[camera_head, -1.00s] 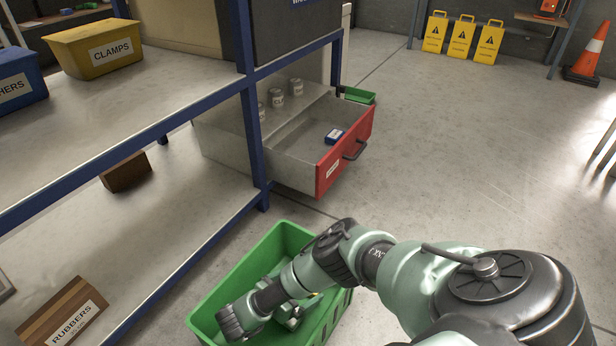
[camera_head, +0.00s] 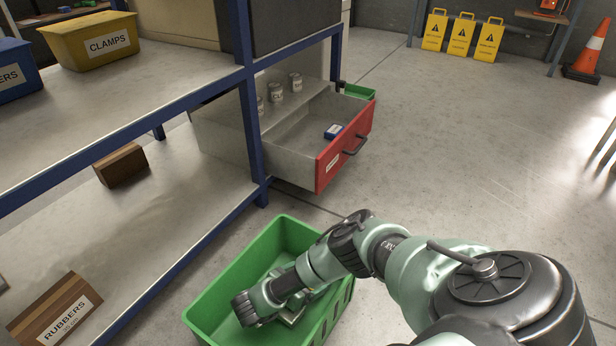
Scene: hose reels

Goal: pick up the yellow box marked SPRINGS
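No yellow box marked SPRINGS shows in the head view. A yellow box marked CLAMPS (camera_head: 85,47) stands on the upper shelf at the top left. My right arm comes in from the lower right and bends down over a green bin (camera_head: 217,300) on the floor. Its wrist is over the bin, and a grey-green part below it may be the gripper (camera_head: 291,314); the fingers cannot be made out. My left arm and gripper are out of view.
A blue box (camera_head: 17,72) is beside the CLAMPS box. A brown RUBBERS box (camera_head: 58,308) and a brown block (camera_head: 121,166) are on the lower shelf (camera_head: 140,245). A red-fronted drawer (camera_head: 343,148) stands open, holding a small blue box (camera_head: 333,132).

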